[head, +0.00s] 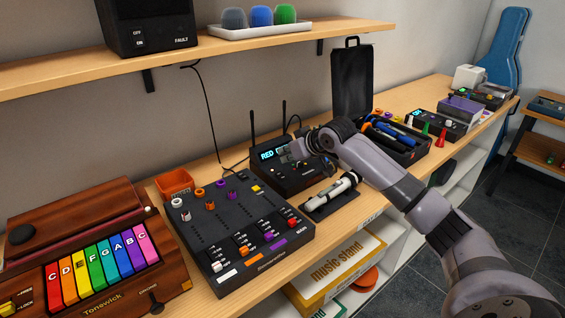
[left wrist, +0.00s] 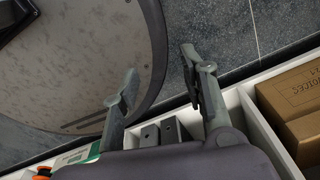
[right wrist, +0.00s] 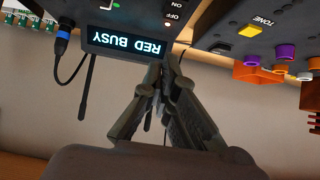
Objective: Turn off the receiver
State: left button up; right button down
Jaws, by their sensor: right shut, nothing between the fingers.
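The receiver (head: 270,172) is a black box with two antennas on the bench, between the mixer and the open case. Its lit display reads "RED BUSY", upside down in the right wrist view (right wrist: 125,44). ON and OFF labels (right wrist: 176,12) show beside the display there; I cannot make out the switch position. My right gripper (head: 286,153) is shut and empty at the receiver's front, hiding part of the display in the head view. Its fingertips show close to the display's edge in the right wrist view (right wrist: 165,62); contact is unclear. My left gripper (left wrist: 160,68) is open and empty above floor and shelf.
A black mixer (head: 235,230) stands left of the receiver. A microphone (head: 333,189) lies on a holder in front. The open black case (head: 352,80) is to the right, behind my right arm. A shelf (head: 200,58) hangs above.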

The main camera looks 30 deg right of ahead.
aim_at(282, 175)
jog(key=f, duration=0.1)
jog(key=w+f, duration=0.1)
jog(key=f, duration=0.1)
jog(key=shift+w+f+p, duration=0.3)
jog(key=shift+w+p, duration=0.05)
jog(key=shift+f, duration=0.75)
jog(key=shift+r, duration=0.15)
jog(key=g+p, duration=0.1)
jog(key=p, duration=0.2)
jog(key=shift+w+p, duration=0.2)
jog(key=shift+p, duration=0.1)
jog(key=shift+w+a+f+g+p, duration=0.2)
jog(key=shift+f+g+p, duration=0.15)
jog(key=shift+p, duration=0.25)
jog(key=shift+w+f, duration=0.1)
jog(key=shift+f, duration=0.1)
pick_arm(q)
jog(key=w+r, duration=0.3)
jog(key=r, duration=0.2)
jog(key=shift+r, duration=0.4)
